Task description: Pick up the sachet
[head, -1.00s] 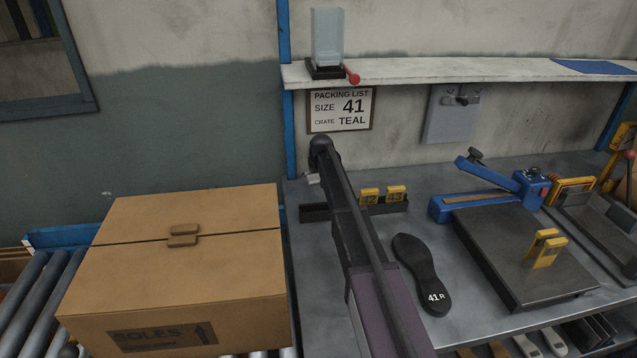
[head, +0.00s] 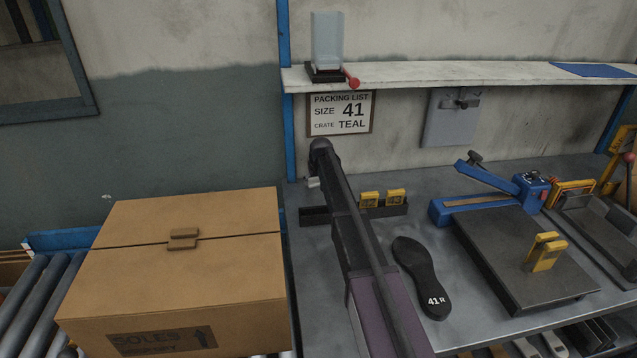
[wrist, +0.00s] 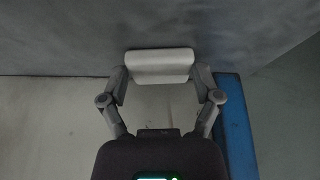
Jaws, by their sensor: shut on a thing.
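The sachet (wrist: 160,66) is a small white pad with rounded edges, seen in the wrist view. My gripper (wrist: 160,77) is shut on it, with one finger at each end. The surface behind it is plain grey. In the head view my arm hides most of the gripper, and only a small pale bit shows left of the arm, below the packing list sign; I cannot tell whether it is the sachet or a finger.
A closed cardboard box (head: 180,270) stands on rollers at the left. A black sole (head: 421,278) marked 41 R lies on the bench right of my arm. A rack with yellow tags (head: 382,199), a dark plate (head: 520,265) and a blue lever tool (head: 490,190) stand nearby. A shelf (head: 450,73) runs above.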

